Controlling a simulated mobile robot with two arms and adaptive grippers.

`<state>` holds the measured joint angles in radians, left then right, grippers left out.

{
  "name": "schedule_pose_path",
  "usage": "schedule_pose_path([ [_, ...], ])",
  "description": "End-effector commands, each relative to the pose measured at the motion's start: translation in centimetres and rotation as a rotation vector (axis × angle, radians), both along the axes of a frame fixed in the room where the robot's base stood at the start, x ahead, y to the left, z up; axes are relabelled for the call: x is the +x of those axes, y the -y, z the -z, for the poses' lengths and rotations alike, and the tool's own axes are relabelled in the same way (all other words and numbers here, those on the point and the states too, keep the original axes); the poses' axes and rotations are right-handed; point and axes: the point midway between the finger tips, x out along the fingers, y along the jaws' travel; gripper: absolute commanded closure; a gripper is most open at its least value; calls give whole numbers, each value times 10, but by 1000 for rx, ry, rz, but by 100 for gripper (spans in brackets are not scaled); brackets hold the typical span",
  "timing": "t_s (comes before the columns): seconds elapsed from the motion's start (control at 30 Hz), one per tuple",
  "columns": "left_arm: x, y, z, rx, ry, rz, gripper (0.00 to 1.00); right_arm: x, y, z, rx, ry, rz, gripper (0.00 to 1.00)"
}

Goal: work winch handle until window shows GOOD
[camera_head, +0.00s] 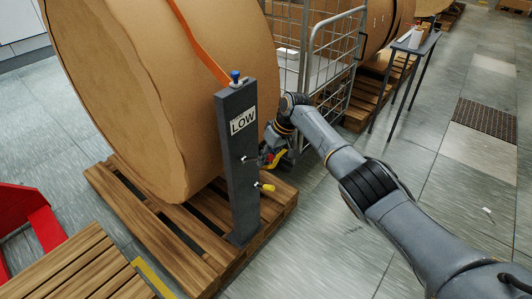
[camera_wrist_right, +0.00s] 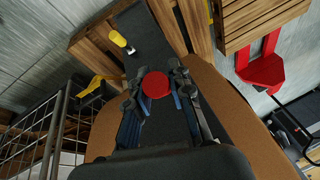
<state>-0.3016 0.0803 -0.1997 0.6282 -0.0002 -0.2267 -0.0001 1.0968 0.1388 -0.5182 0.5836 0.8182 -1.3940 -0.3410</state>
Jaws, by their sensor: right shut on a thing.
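The dark winch post (camera_head: 236,165) stands upright on a wooden pallet, and its window (camera_head: 243,121) reads LOW. A blue knob (camera_head: 236,76) tops it. Two cranks stick out of its right side: the lower ends in a yellow knob (camera_head: 267,187), also in the right wrist view (camera_wrist_right: 118,38). The upper one runs to my right gripper (camera_head: 274,157). In the wrist view a round red knob (camera_wrist_right: 155,85) sits between the fingertips of this gripper (camera_wrist_right: 156,79), which is shut on it. My left gripper is in neither view.
A big brown roll (camera_head: 160,90) with an orange strap (camera_head: 200,45) is behind the post on the pallet (camera_head: 205,275). A wire cage trolley (camera_head: 334,45) is beyond my arm. A small table (camera_head: 416,42) stands farther back.

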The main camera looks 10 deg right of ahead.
Motion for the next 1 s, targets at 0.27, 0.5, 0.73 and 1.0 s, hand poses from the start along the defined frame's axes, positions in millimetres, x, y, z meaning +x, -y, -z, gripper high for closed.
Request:
schedule_pose_path([
  [0.27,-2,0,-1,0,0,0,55,4,-2,-7,6,20,1,100],
  [0.5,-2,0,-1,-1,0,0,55,4,-2,-7,6,17,1,61],
  [0.73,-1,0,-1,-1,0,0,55,2,-1,-3,3,9,0,55],
  [1.0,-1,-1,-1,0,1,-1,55,0,4,-13,2,8,0,55],
])
